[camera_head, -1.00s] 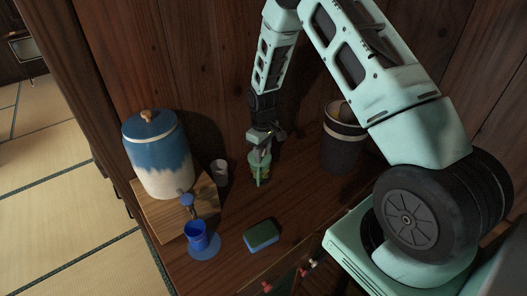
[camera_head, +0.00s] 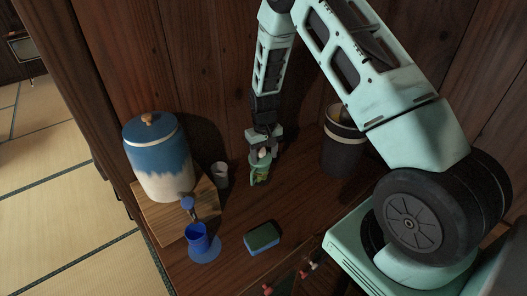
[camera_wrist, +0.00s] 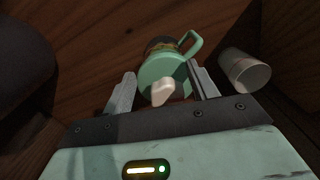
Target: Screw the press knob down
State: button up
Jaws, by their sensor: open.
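The press is a small vessel with a green lid (camera_wrist: 165,72) and a green side handle (camera_wrist: 192,42). A pale press knob (camera_wrist: 163,92) stands on top of the lid. In the head view the press (camera_head: 259,176) stands on the wooden counter, partly hidden beneath my gripper (camera_head: 262,158). My gripper (camera_wrist: 162,75) is open and pointed down at the press. In the wrist view its fingers lie on either side of the knob, with gaps showing. I cannot tell whether the fingertips are level with the knob.
A white cup (camera_head: 221,171) stands left of the press; it also shows in the wrist view (camera_wrist: 244,70). A dark bin (camera_head: 341,155) is to the right.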

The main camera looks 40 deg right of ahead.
aim_at(264, 153)
notch_tip(264, 153, up, 8)
jog(key=p, duration=0.4)
jog(key=shift+w+p, duration=0.15)
jog(key=shift+p, duration=0.2)
dwell(0.7)
